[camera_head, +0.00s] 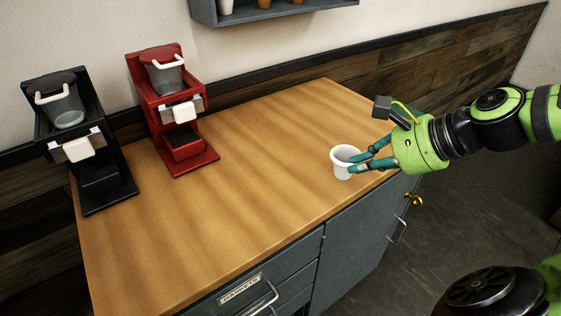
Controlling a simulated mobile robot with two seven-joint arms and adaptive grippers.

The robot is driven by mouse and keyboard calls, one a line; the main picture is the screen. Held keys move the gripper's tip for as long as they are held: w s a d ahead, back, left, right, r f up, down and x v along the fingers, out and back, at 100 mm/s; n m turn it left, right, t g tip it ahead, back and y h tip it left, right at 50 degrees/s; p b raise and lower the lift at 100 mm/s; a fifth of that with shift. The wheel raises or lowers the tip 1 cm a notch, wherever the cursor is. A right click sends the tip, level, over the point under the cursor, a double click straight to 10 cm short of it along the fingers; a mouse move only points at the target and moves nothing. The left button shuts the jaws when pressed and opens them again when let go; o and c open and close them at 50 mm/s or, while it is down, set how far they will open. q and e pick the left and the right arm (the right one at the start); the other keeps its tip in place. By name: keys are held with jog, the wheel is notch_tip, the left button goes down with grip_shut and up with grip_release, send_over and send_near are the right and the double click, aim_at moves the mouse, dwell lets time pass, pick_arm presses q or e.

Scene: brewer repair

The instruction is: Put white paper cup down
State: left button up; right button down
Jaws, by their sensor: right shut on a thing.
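The white paper cup (342,167) is upright at the right end of the wooden counter (250,180), near its front edge. My right gripper (361,160) reaches in from the right, with its teal fingers shut on the cup's right side. The cup's base appears at or just above the counter top; I cannot tell if it touches. My left gripper is not in view.
A black brewer (110,185) and a red brewer (190,160) stand at the left and back left of the counter. A grey shelf (270,12) hangs on the wall above. The middle of the counter is clear. Grey drawers (290,285) are below.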

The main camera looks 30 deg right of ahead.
jog(key=x, duration=1.4)
jog(key=shift+w+f+p, duration=0.2)
jog(key=shift+w+p, duration=0.1)
jog(key=shift+w, duration=0.05)
jog(key=shift+w+d+f, duration=0.1)
jog(key=shift+d+f, duration=0.05)
jog(key=shift+f, duration=0.2)
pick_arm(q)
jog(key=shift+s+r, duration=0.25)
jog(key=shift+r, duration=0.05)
pick_arm(e)
jog(key=shift+f+b, duration=0.25)
jog(key=shift+b, duration=0.05)
jog(key=c, duration=1.4)
grip_release()
jog(key=shift+r, duration=0.1)
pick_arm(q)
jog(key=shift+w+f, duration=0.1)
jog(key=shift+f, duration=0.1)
pick_arm(e)
jog(key=shift+o, duration=0.2)
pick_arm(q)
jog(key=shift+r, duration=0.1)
pick_arm(e)
jog(key=shift+r, duration=0.1)
